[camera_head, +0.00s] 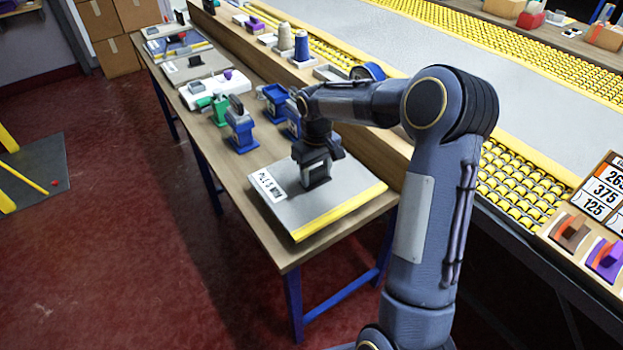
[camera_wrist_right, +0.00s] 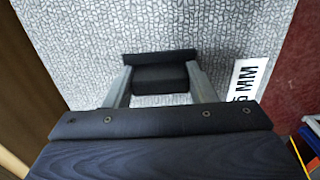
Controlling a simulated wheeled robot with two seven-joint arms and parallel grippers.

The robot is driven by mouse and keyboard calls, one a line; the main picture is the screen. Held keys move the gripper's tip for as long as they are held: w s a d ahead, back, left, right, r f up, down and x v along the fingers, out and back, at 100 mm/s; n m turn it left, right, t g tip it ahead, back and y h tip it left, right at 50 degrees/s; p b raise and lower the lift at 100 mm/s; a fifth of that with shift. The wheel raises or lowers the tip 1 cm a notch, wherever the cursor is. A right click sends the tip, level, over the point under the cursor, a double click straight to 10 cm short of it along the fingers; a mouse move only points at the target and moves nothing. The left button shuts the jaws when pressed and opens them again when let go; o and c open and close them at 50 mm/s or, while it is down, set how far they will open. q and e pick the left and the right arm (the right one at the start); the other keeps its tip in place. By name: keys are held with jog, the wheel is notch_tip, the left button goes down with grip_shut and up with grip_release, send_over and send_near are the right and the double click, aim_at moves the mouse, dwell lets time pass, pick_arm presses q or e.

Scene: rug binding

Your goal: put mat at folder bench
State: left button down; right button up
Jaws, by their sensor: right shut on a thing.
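A grey mat (camera_head: 336,200) with a yellow near edge and a white thickness label is at the near end of the wooden bench (camera_head: 266,242) with blue legs. It looks flat on the top; a small gap below it cannot be ruled out. My right gripper (camera_head: 316,180) is over the mat's middle, shut on its black block-shaped grip. In the right wrist view, the fingers (camera_wrist_right: 160,88) stand on either side of this black grip (camera_wrist_right: 160,78), with the textured mat (camera_wrist_right: 205,22) behind. My left gripper is out of view.
Blue clamp-like devices (camera_head: 240,128) and a green one (camera_head: 219,110) stand on the bench just beyond the mat. A white device (camera_head: 214,88) is farther back. A conveyor with yellow rollers (camera_head: 510,178) runs along the right. Cardboard boxes (camera_head: 112,55) stand at the back left.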

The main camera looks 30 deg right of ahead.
aim_at(312, 182)
jog(key=shift+w+a+f, duration=0.15)
jog(key=shift+w+f, duration=0.5)
jog(key=shift+f, duration=1.7)
jog(key=shift+f, duration=0.2)
jog(key=o, duration=1.2)
jog(key=shift+r, duration=0.15)
